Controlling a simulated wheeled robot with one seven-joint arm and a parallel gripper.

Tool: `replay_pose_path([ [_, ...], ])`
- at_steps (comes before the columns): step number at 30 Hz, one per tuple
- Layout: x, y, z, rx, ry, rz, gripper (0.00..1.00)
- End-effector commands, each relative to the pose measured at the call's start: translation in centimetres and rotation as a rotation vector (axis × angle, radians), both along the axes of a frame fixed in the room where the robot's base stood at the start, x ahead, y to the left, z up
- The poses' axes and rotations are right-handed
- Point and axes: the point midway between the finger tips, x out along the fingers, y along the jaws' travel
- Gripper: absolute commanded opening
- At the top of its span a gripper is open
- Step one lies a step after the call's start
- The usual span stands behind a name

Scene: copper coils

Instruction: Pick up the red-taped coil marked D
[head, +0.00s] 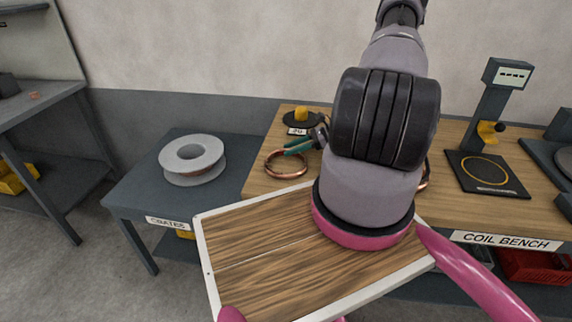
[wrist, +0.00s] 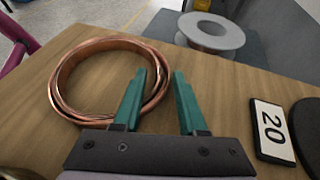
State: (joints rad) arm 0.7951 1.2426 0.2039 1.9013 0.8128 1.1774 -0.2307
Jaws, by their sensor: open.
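A copper coil (head: 270,166) lies flat on the wooden bench, left of my arm in the head view. It also shows in the wrist view (wrist: 62,78), at the left. No red tape or letter D can be made out on it. My gripper (head: 286,149) has its green fingers at the coil's far edge in the head view. In the wrist view the fingers of my gripper (wrist: 160,75) are apart, and the coil's right rim shows between them. Whether they touch it I cannot tell. A sliver of another copper coil (head: 425,179) shows behind my arm, mostly hidden.
A plate marked 20 (wrist: 272,131) sits by a black disc (wrist: 308,130), right of the fingers. A grey spool (head: 190,157) stands on the crates table (head: 135,186). A scale (head: 487,173) stands right. A wood-floored tray (head: 262,258) is in front.

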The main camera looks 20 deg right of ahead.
Motion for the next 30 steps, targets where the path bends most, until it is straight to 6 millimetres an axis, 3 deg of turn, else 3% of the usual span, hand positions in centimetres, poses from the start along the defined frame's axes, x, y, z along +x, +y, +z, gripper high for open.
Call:
replay_pose_path([
  [4,0.38,1.23,-0.50,0.000,0.000,0.001,0.41],
  [11,0.43,1.33,-0.54,0.000,0.000,0.000,0.41],
  [14,0.43,1.32,-0.53,0.000,0.000,0.000,0.07],
  [15,0.44,1.31,-0.54,0.000,0.000,0.000,0.00],
  [30,0.40,1.24,-0.58,-0.002,0.001,0.000,0.00],
])
